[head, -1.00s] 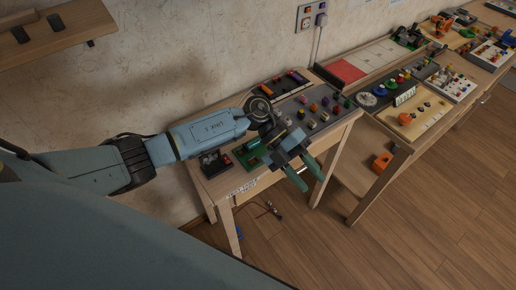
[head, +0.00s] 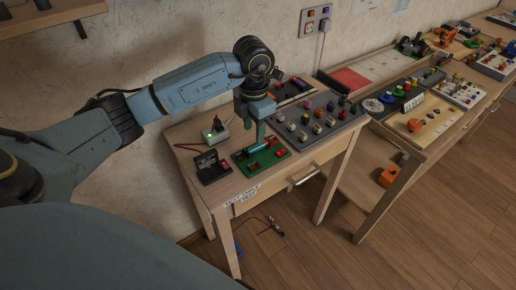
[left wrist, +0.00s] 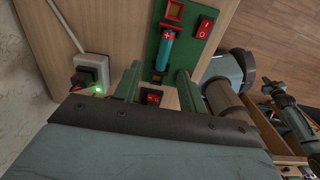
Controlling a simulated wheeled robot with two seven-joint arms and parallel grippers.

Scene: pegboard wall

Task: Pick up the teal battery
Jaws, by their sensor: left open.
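The teal battery (left wrist: 164,48) sits in a holder on the green board (left wrist: 153,68) in the left wrist view, with a red plus-marked end. The green board (head: 278,161) also shows in the head view, on the small wooden table. My left gripper (head: 258,144) points down at this board, its fingers partly overlapping the battery area. In the left wrist view the fingers of my left gripper (left wrist: 154,76) are spread apart with nothing between them. The battery lies ahead, between the lines of the fingers.
A black module (head: 212,167) and a white box with a green light (head: 216,134) are left of the board. A grey panel with several knobs (head: 318,120) is to the right. A red rocker switch (left wrist: 205,27) sits beside the battery. The wall is behind.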

